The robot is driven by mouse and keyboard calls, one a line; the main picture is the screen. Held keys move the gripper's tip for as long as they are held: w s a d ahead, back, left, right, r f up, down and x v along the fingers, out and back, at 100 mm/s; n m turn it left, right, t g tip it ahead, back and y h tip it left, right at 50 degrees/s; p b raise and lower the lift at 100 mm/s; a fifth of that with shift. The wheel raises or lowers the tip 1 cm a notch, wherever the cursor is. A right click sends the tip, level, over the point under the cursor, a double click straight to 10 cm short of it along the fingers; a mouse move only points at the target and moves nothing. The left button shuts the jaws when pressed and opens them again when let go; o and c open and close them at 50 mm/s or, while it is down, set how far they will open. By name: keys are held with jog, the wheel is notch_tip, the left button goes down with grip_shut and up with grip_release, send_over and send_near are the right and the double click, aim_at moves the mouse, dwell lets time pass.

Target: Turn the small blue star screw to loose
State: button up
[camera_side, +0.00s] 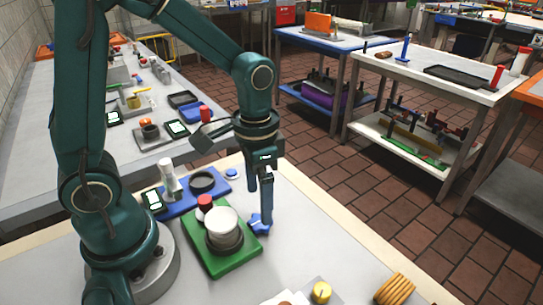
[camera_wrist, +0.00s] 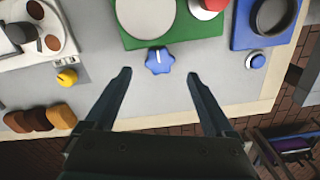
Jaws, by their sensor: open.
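The small blue star screw (camera_side: 257,221) stands at the right edge of the green base (camera_side: 222,265), low by the table top. In the wrist view the star screw (camera_wrist: 160,62), with a white mark on top, lies centred just beyond my fingertips. My gripper (camera_side: 267,226) points down beside the star screw, its fingers partly overlapping it in the side view. In the wrist view my gripper (camera_wrist: 158,76) is open, one finger on each side of the screw's line, with nothing held. Whether a finger touches the screw cannot be told.
A white round piece (camera_side: 222,222) sits on the green base beside a red knob (camera_side: 205,203). A blue board (camera_side: 215,178) with a dark ring and a blue round button (camera_side: 232,174) stand behind. A yellow knob (camera_side: 321,291) and brown biscuits (camera_side: 396,289) are at the front.

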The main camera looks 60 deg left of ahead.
aim_at(259, 221)
jog(key=shift+f, duration=2.5)
jog(key=c, duration=1.4)
